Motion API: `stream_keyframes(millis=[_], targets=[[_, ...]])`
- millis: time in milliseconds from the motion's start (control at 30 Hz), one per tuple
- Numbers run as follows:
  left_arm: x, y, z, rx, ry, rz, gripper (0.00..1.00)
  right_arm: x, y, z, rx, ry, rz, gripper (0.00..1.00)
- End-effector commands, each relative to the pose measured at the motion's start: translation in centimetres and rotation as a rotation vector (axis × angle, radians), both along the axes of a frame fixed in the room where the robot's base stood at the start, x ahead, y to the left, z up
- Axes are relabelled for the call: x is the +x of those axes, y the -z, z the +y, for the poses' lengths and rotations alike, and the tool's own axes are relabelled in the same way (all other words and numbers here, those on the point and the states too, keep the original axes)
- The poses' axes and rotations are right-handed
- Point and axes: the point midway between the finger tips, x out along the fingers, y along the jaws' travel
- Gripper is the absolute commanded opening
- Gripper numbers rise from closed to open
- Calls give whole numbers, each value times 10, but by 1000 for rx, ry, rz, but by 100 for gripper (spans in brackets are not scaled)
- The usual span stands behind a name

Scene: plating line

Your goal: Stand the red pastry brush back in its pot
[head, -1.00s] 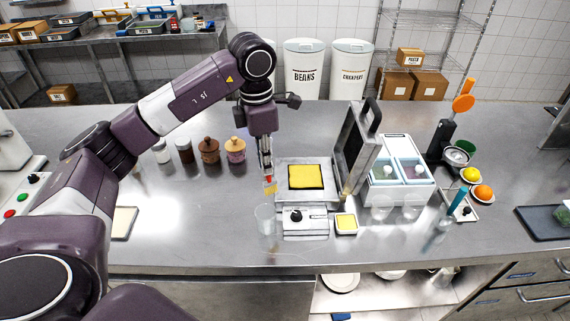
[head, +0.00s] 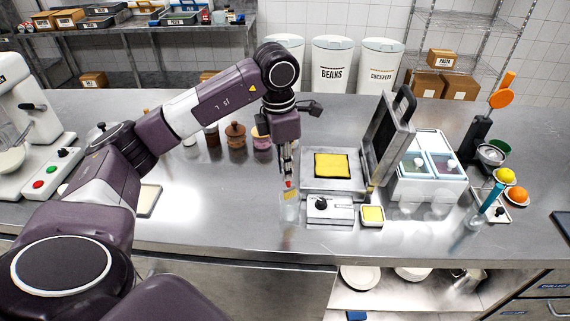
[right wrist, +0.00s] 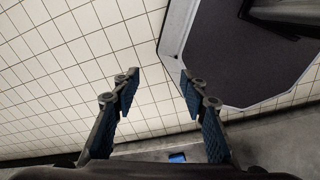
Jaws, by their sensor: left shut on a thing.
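My left gripper (head: 288,170) is shut on the red pastry brush (head: 289,184), which hangs with its pale yellow bristles down. A clear pot (head: 289,213) stands on the steel counter just left of the press's control box. The bristles are at the pot's mouth; I cannot tell how far inside they are. The gripper is above the pot and hides the brush's upper handle. My right gripper (right wrist: 160,92) shows in the right wrist view, open and empty, with tiled wall beyond it.
An open press (head: 333,184) with a yellow plate and raised lid stands right of the pot. A small yellow-filled dish (head: 372,215) sits before it. Another clear pot (head: 474,218) with a teal tool is farther right. Lidded jars (head: 235,136) stand behind left.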

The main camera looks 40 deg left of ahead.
Motion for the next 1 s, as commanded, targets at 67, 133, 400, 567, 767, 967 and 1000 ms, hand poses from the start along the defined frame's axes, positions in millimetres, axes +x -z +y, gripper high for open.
stream_keyframes(millis=[67,133,400,567,767,967,1000], targets=[[0,13,0,1,0,1,0,2,11,0,1,0,-3,40],[0,20,0,1,0,1,0,7,16,1,2,0,-12,40],[0,47,0,1,-1,1,0,38,35,3,7,-1,-58,40],[0,57,0,1,0,1,0,35,43,3,6,-1,-53,40],[0,59,0,1,0,1,0,25,45,3,5,-1,-37,40],[0,59,0,0,0,1,16,20,45,3,5,-2,-31,40],[0,59,0,1,0,1,20,20,45,3,5,-2,-31,40]])
